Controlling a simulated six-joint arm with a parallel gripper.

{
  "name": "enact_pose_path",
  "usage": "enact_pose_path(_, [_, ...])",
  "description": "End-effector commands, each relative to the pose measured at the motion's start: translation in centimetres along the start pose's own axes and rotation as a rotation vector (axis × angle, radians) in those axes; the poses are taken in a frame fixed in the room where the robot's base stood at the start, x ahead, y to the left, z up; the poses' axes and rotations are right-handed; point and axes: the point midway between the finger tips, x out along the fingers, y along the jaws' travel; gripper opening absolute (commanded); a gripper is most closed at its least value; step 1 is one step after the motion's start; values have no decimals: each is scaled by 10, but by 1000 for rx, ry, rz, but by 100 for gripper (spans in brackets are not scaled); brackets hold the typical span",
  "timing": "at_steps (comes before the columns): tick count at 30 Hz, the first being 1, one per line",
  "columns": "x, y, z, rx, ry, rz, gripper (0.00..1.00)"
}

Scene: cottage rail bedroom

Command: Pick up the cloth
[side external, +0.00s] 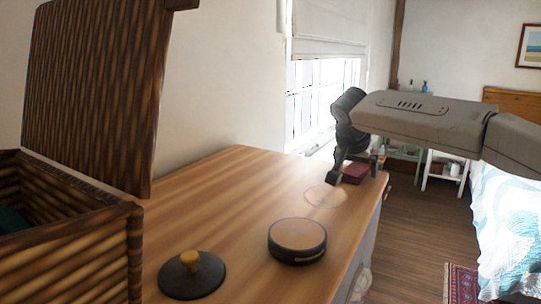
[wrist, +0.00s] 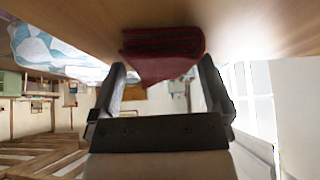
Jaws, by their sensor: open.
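The cloth (side external: 355,173) is a dark red folded bundle on the wooden top, near its far right end. My gripper (side external: 335,181) is low over the top at that end, close beside the cloth, and partly overlaps it in the side view. In the wrist view the cloth (wrist: 163,42) shows as folded red layers with a pointed, hanging corner. It appears between the two spread fingers of my gripper (wrist: 162,64), which are open. I cannot tell whether either finger touches it.
A clear round dish (side external: 325,196) lies just in front of my gripper. A round black container with a wooden top (side external: 297,232) and a black lid with a knob (side external: 191,277) stand nearer. A woven box (side external: 75,265) with its lid up fills the left. The middle top (side external: 215,205) is clear.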

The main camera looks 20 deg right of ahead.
Motion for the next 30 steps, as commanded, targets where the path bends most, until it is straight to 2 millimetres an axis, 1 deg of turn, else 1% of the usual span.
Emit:
enact_pose_path(2, [0, 0, 0, 0, 0, 0, 100])
enact_pose_path(3, [0, 0, 0, 0, 0, 0, 94])
enact_pose_path(5, [0, 0, 0, 0, 0, 0, 75])
enact_pose_path(6, [0, 0, 0, 0, 0, 0, 62])
enact_pose_path(8, [0, 0, 0, 0, 0, 0, 43])
enact_pose_path(9, [0, 0, 0, 0, 0, 0, 30])
enact_pose_path(10, [0, 0, 0, 0, 0, 0, 25])
enact_pose_path(20, [-2, 0, -1, 0, 1, -1, 25])
enact_pose_path(30, [-15, 0, -10, 1, 0, -1, 25])
